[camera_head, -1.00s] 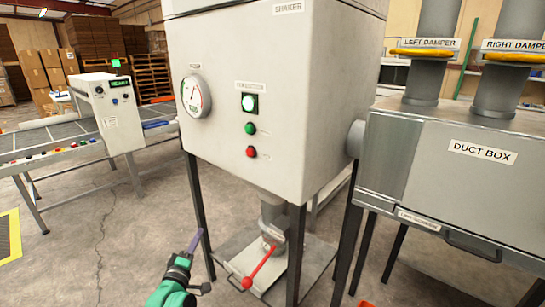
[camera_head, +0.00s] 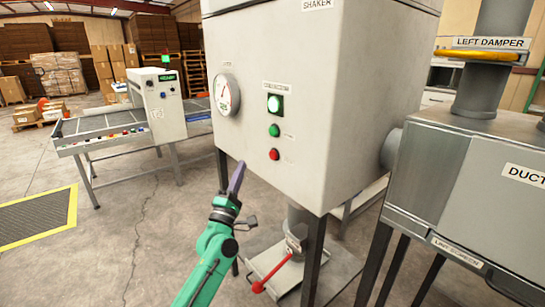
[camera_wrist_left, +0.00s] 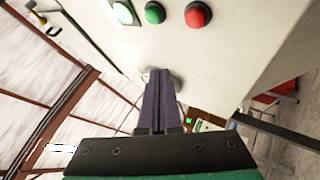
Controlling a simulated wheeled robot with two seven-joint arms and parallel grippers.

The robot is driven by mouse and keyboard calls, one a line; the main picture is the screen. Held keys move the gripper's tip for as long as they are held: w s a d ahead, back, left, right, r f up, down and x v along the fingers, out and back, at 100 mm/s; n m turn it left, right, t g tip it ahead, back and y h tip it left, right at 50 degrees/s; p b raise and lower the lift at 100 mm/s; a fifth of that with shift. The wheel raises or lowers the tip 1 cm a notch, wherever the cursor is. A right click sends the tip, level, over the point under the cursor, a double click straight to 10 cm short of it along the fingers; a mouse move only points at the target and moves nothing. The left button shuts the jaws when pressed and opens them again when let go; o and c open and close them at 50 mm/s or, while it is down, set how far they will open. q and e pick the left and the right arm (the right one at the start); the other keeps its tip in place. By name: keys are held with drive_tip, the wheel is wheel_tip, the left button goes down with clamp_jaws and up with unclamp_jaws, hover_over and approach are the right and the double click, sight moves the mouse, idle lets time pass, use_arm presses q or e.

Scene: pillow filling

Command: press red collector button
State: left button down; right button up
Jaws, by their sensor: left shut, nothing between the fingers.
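The red button (camera_head: 274,154) is the lowest of three on the front of the cream shaker cabinet (camera_head: 310,110). The green button (camera_head: 274,131) and a lit green lamp (camera_head: 275,105) sit above it. My left gripper (camera_head: 238,172) is shut and empty, its purple fingers pointing up, left of and a little below the red button. In the left wrist view the red button (camera_wrist_left: 197,15) is at the top, beyond and right of the shut fingertips (camera_wrist_left: 158,78), with clear space between them. My right gripper is not in view.
A round gauge (camera_head: 227,95) is on the cabinet's left side. A red-handled lever (camera_head: 272,272) is below the cabinet between its dark legs. A duct box (camera_head: 470,180) stands to the right.

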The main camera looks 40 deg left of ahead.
use_arm(q)
drive_tip(key=b, duration=0.1)
approach(270, 152)
wheel_tip(270, 152, up, 3)
drive_tip(key=w+a, duration=0.2)
drive_tip(key=w, duration=0.1)
drive_tip(key=shift+w+a+r, duration=0.1)
drive_tip(key=shift+w+r, duration=0.15)
drive_tip(key=shift+w, duration=0.05)
idle(0.6)
drive_tip(key=shift+w, duration=0.1)
idle(0.8)
drive_tip(key=shift+w, duration=0.3)
drive_tip(key=shift+w+d+b, duration=0.3)
drive_tip(key=shift+w+b, duration=0.15)
idle(0.6)
drive_tip(key=shift+s, duration=0.15)
drive_tip(key=shift+s+a+p, duration=0.25)
drive_tip(key=shift+s+p, duration=0.1)
drive_tip(key=shift+s, duration=0.35)
